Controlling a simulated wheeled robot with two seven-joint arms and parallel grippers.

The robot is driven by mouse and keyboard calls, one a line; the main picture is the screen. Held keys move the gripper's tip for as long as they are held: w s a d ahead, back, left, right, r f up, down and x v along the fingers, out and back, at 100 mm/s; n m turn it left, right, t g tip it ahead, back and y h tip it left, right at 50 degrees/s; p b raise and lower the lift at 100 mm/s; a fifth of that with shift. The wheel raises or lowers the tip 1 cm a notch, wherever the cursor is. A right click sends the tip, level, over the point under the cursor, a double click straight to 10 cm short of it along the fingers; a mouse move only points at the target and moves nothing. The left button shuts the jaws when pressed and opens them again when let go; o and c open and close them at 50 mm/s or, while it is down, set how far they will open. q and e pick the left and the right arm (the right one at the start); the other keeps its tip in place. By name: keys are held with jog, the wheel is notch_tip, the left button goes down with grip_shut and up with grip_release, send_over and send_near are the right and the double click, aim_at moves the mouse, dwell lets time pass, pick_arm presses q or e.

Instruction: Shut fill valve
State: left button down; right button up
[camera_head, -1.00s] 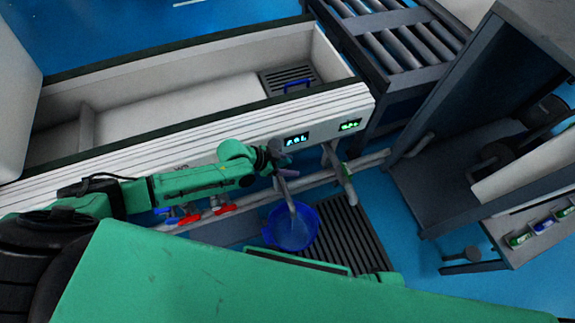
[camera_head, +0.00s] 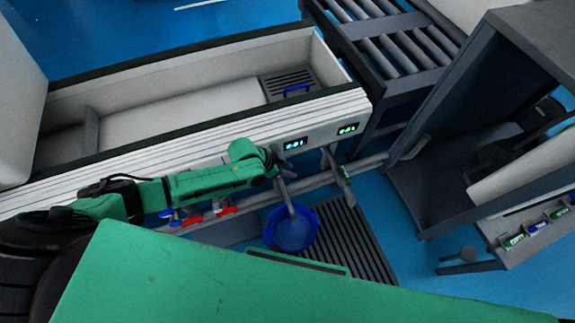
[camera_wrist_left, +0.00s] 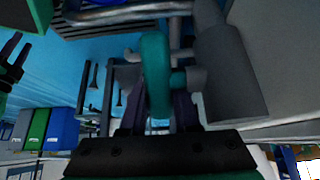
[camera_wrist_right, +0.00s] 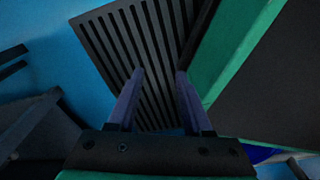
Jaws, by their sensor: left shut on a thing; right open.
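My left gripper (camera_head: 283,163) is at the pipes along the front of the white tank (camera_head: 225,137). In the left wrist view, my left gripper (camera_wrist_left: 158,112) is shut on a teal valve handle (camera_wrist_left: 156,70), which stands between its fingers beside a grey cylindrical pipe (camera_wrist_left: 228,70). In the head view the handle is hidden by the gripper. My right gripper (camera_wrist_right: 158,72) is open and empty above a slatted floor grate (camera_wrist_right: 110,40).
A blue bucket (camera_head: 276,240) stands under a spout (camera_head: 289,198) beside the grate (camera_head: 350,235). Red-handled valves (camera_head: 226,211) and a blue-handled valve (camera_head: 168,214) are left of my left gripper. A roller conveyor (camera_head: 345,27) and a grey cabinet (camera_head: 500,60) stand at the right.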

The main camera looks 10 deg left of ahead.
pick_arm(q)
jog(key=shift+r+g+y+p, duration=0.2)
jog(key=shift+g+y+p, duration=0.1)
jog(key=shift+y+p, duration=0.1)
jog(key=shift+s+a+f+g+y+p, duration=0.1)
jog(key=shift+a+f+g+y+p, duration=0.15)
jog(key=shift+g+y, duration=0.5)
jog(key=shift+s+a+f+g+y+p, duration=0.1)
jog(key=shift+f+g+y, duration=0.2)
jog(key=shift+y, duration=0.75)
jog(key=shift+a+f+g+y+p, duration=0.25)
jog(key=shift+g+y, duration=0.3)
jog(key=shift+y, duration=0.35)
pick_arm(e)
jog(key=shift+s+r, duration=0.95)
jog(key=shift+s, duration=0.1)
pick_arm(q)
jog(key=shift+f, duration=0.1)
pick_arm(e)
jog(key=shift+d, duration=0.1)
